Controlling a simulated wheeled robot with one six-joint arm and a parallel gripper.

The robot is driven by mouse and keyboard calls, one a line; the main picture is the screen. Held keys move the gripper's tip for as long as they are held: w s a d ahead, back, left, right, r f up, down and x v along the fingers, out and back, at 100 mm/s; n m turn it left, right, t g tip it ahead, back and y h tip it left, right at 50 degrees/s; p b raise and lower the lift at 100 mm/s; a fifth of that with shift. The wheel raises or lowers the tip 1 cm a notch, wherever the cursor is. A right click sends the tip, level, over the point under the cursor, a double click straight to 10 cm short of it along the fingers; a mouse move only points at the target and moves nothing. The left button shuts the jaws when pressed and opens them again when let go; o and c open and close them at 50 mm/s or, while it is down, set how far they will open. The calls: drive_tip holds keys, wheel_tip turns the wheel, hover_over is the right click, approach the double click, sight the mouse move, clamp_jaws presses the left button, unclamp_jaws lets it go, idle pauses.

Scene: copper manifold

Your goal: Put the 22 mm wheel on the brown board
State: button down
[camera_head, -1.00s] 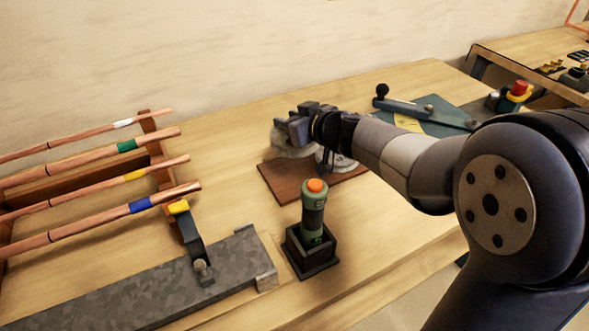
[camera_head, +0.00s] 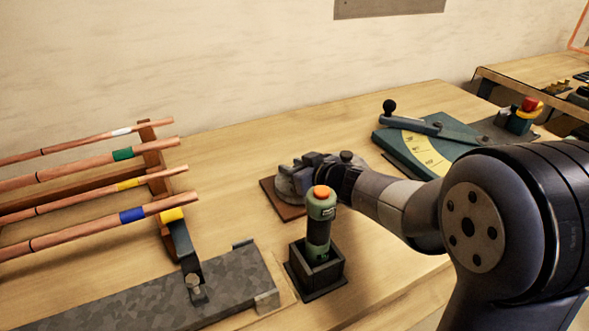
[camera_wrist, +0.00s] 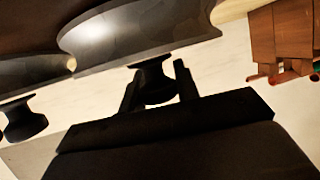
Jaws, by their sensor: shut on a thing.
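My gripper (camera_wrist: 158,88) is shut on the black knob (camera_wrist: 155,75) of a grey grooved wheel (camera_wrist: 140,35). A second grey wheel (camera_wrist: 30,75) with its own black knob (camera_wrist: 22,120) is beside it in the wrist view. No size mark is readable on either wheel. In the head view a grey wheel (camera_head: 287,182) shows at the brown board (camera_head: 288,211), left of my gripper (camera_head: 318,165). The gripper and the green tool hide much of the board. I cannot tell whether the held wheel touches the board.
A green tool with an orange top (camera_head: 319,215) stands in a black holder (camera_head: 317,272) in front of the board. Copper pipes (camera_head: 90,190) lie on a rack at left, above a grey bench fixture (camera_head: 150,300). A green angle plate (camera_head: 425,150) is at right.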

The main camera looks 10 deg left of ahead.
drive_tip(key=shift+f, duration=0.1)
drive_tip(key=c, duration=1.1)
unclamp_jaws()
drive_tip(key=shift+o, duration=0.2)
drive_tip(key=shift+r, duration=0.2)
drive_tip(key=shift+s+d+r, duration=0.15)
drive_tip(key=shift+s+d, duration=0.05)
drive_tip(key=shift+d, duration=0.1)
drive_tip(key=p+v, duration=0.3)
drive_tip(key=v, duration=0.8)
